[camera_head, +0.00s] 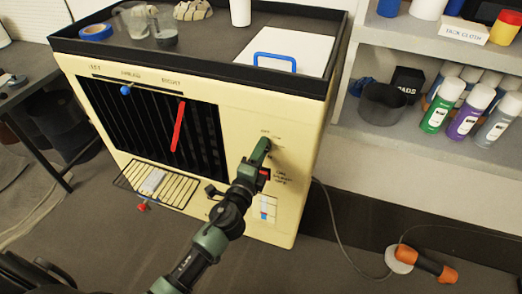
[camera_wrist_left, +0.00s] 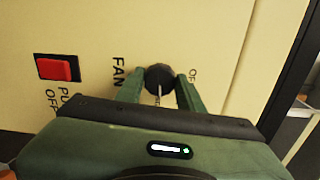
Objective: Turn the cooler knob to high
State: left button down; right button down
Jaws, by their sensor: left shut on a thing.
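The cooler (camera_head: 232,205) is a cream box with a dark slatted grille on its front. My left gripper (camera_head: 265,145) is at the control panel on the right part of that front and mostly hides the knob in the head view. In the left wrist view the cooler knob (camera_wrist_left: 158,76) is small, round and black, with a pale pointer line toward the picture's bottom. The fingers of my left gripper (camera_wrist_left: 160,88) are shut on it from both sides. "FAN" and a partly hidden "OFF" label are beside it. My right gripper is not in view.
A red rocker switch (camera_wrist_left: 57,68) is left of the knob in the wrist view. A red lever (camera_head: 178,127) and blue slider knob (camera_head: 126,90) are on the grille. A slatted tray (camera_head: 178,190) juts out below. A shelf with spray cans (camera_head: 443,105) stands right.

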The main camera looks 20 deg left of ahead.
pick_arm(q)
jog(key=shift+m, duration=0.6)
jog(key=c, duration=0.9)
grip_release()
jog(key=shift+s, duration=0.1)
jog(key=s+b, duration=0.1)
jog(key=s, duration=0.6)
jog(key=shift+s+a, duration=0.15)
jog(key=shift+s, duration=0.2)
